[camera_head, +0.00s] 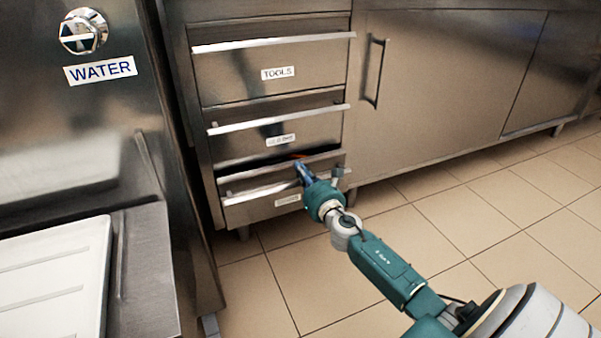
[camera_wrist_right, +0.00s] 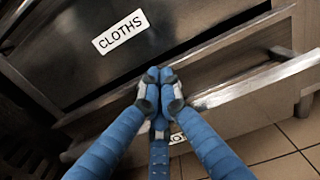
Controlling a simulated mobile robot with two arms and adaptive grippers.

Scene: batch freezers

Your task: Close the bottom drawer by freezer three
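The bottom drawer (camera_head: 248,211) is the lowest of three in a steel cabinet. Its front stands out from the cabinet, with a dark gap above it, so it is partly open. My right gripper (camera_head: 299,165) is at this drawer's top edge, near its handle bar. In the right wrist view, the blue fingertips of my right gripper (camera_wrist_right: 160,76) are together with nothing visible between them. They overlap the bottom drawer (camera_wrist_right: 235,118), and its label is mostly hidden by the fingers. I cannot tell whether they touch it. My left gripper is in neither view.
The TOOLS drawer (camera_head: 235,75) and the CLOTHS drawer (camera_wrist_right: 90,40) are above. A steel machine with a WATER label (camera_head: 100,70) and a white tray (camera_head: 50,285) stand at left. A cabinet door (camera_head: 430,100) is at right. The tiled floor is clear at right.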

